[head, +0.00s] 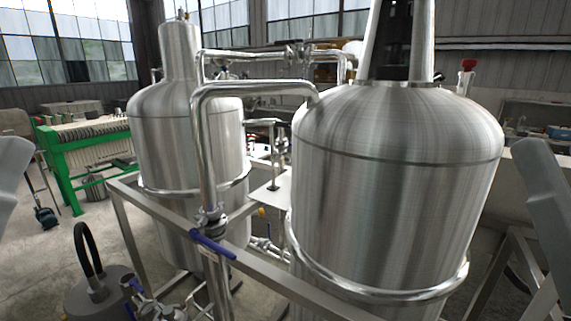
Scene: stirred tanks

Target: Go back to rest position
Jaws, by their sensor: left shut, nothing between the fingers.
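At the right edge is a similar pale grey part of my right arm; my right gripper is not in view. Two brushed-steel tanks, a left tank (172,135) and a nearer right tank (395,190), stand between my arms.
A steel frame (145,232) surrounds the tanks. A bent pipe (206,150) with a blue-handled valve (212,243) runs between them. A black hose loop (86,245) rises at lower left. A green-framed machine (62,170) stands behind open floor on the left.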

